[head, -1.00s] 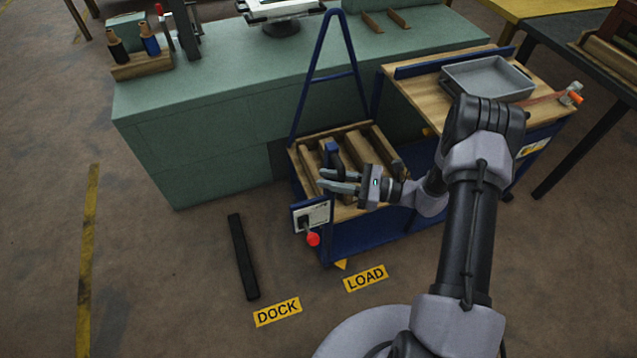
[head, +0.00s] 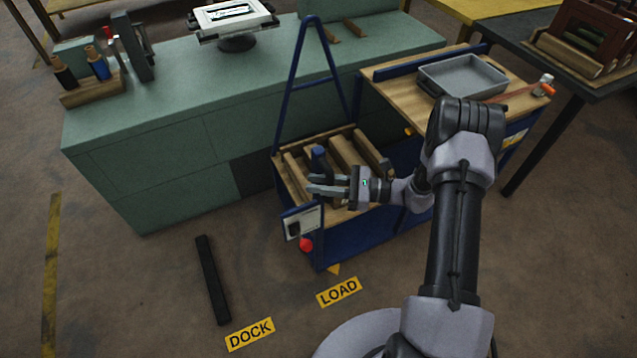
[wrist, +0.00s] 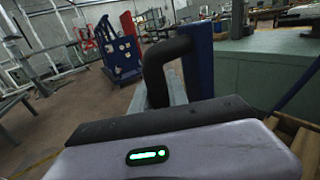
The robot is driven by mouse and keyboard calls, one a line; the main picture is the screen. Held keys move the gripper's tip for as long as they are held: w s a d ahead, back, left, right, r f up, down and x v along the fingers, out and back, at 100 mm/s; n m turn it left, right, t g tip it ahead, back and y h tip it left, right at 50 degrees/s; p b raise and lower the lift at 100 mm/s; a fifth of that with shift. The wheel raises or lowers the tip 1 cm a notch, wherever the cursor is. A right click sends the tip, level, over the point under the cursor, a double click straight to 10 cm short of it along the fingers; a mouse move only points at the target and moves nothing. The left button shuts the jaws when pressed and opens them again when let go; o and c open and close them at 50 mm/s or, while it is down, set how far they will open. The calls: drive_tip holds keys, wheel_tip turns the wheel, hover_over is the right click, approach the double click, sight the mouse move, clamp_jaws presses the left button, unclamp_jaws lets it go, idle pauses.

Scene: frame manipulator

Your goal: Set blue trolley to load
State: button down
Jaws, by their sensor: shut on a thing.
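The blue trolley (head: 350,240) stands beside the green bench, with wood pieces in its open bin (head: 285,165) and a tall blue A-shaped frame. A yellow pointer (head: 334,269) at its foot sits just behind the yellow LOAD floor label (head: 339,291), slightly left of its middle. The DOCK label (head: 250,333) lies further left. My gripper (head: 318,185) is shut on the trolley's dark handle (wrist: 160,72), which joins a blue post (wrist: 198,65) in the wrist view. The fingers partly hide the handle in the head view.
A red knob (head: 306,244) hangs below a small panel (head: 300,222) on the trolley's near end. A black bar (head: 212,280) lies on the floor at left. The green bench (head: 150,130) runs behind. A grey tray (head: 462,76) sits on the wooden top at right.

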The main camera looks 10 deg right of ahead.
drive_tip(key=shift+w+d+r, duration=0.1)
drive_tip(key=shift+w+r, duration=0.05)
drive_tip(key=shift+r, duration=0.05)
drive_tip(key=c, duration=1.6)
unclamp_jaws()
drive_tip(key=shift+o, duration=0.2)
drive_tip(key=shift+f, duration=0.1)
drive_tip(key=p+v, duration=0.3)
drive_tip(key=v, duration=1.4)
drive_tip(key=shift+d, duration=0.2)
